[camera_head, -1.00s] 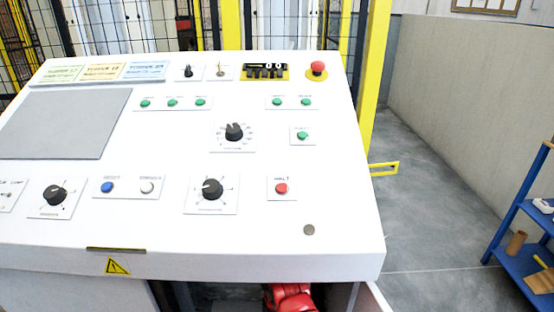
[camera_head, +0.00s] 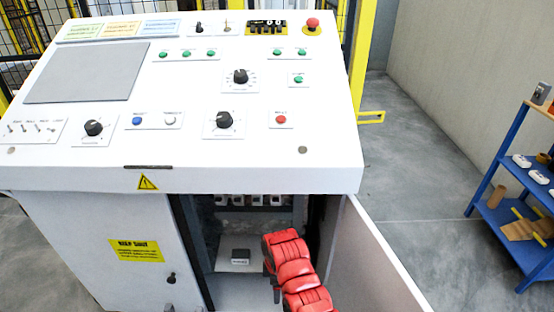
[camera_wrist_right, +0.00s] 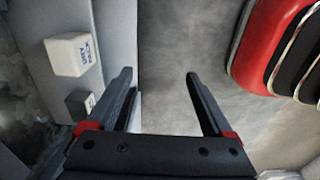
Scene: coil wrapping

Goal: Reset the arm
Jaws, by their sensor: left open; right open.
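In the head view, a red segmented arm of mine (camera_head: 290,265) reaches up from the bottom, in front of the open cabinet under the console. A white box with lettering (camera_wrist_right: 73,54) and a smaller dark box (camera_wrist_right: 82,105) are left of the fingers. Ribbed red and black bodywork (camera_wrist_right: 275,50) shows at the upper right.
The white control console (camera_head: 250,140) fills the middle, with buttons and dials on top. Its cabinet door (camera_head: 375,265) stands open to the right. A small box (camera_head: 240,256) is inside the cabinet. A blue shelf (camera_head: 500,175) stands at the far right. The floor between is clear.

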